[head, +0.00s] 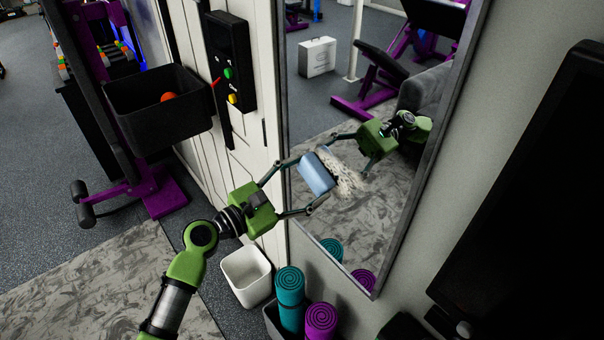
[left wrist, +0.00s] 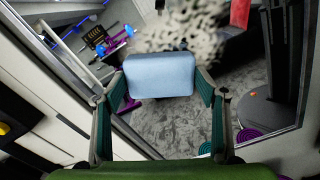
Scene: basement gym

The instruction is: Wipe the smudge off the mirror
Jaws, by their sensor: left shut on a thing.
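The tall mirror (head: 390,228) hangs on the wall at the right of centre in the head view. A speckled whitish smudge (head: 350,181) is on its glass, just right of the blue block-shaped wiper (head: 317,173). The smudge also shows in the left wrist view (left wrist: 188,30), beyond the wiper (left wrist: 160,75). My left gripper (head: 301,187) is shut on the wiper, one finger on each side, in front of the mirror. I cannot tell whether the wiper touches the glass. The mirror reflects my green arm. My right gripper is not in view.
A white bin (head: 247,277) and rolled teal (head: 289,297) and purple (head: 321,320) mats stand below the mirror. A dark basket (head: 158,108) is at the left. A large black panel (head: 535,190) is on the right. The floor at lower left is open.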

